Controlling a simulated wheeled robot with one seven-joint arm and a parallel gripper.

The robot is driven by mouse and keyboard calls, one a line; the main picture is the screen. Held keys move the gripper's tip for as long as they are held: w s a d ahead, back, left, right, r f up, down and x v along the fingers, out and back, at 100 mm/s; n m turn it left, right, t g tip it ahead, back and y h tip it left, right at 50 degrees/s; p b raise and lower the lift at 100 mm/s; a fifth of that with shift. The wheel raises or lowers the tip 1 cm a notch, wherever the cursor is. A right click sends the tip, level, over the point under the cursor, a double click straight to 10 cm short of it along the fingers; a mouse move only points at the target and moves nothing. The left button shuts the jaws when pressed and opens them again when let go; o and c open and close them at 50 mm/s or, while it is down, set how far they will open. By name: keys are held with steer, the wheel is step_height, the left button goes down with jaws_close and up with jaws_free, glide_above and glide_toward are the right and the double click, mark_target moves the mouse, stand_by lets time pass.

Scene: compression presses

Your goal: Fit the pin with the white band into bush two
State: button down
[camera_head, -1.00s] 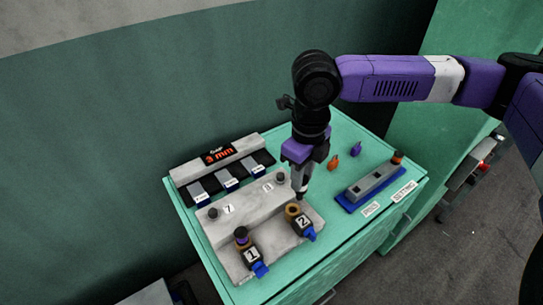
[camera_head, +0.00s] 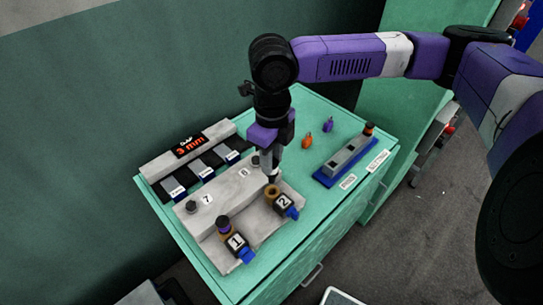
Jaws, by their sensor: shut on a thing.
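My gripper (camera_head: 276,160) points down over the grey block and is shut on a slim pin. Only the pin's dark lower end (camera_head: 272,180) shows clearly; its white band cannot be made out between the pale fingers. Bush two (camera_head: 271,191) is a tan ring on the right of the block, beside the label 2 and a blue lever. The pin's end is at the bush's far rim in the picture; I cannot tell whether it touches or has entered.
Bush one, at the block's left, holds a dark pin with a purple band (camera_head: 222,224). A grey pin rack on a blue base (camera_head: 325,178) stands right, with an orange-banded pin (camera_head: 369,129). Orange (camera_head: 307,141) and purple (camera_head: 328,124) pieces lie behind. A gap display (camera_head: 189,146) stands at back left.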

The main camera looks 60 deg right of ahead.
mark_target(272, 180)
steer(key=shift+f+b, duration=1.05)
steer(key=shift+f, duration=0.8)
steer(key=shift+f+b, duration=1.35)
steer(key=shift+f, duration=0.9)
stand_by(0.5)
steer(key=c, duration=1)
jaws_free()
steer(key=shift+c, duration=0.2)
steer(key=shift+r, duration=3.95)
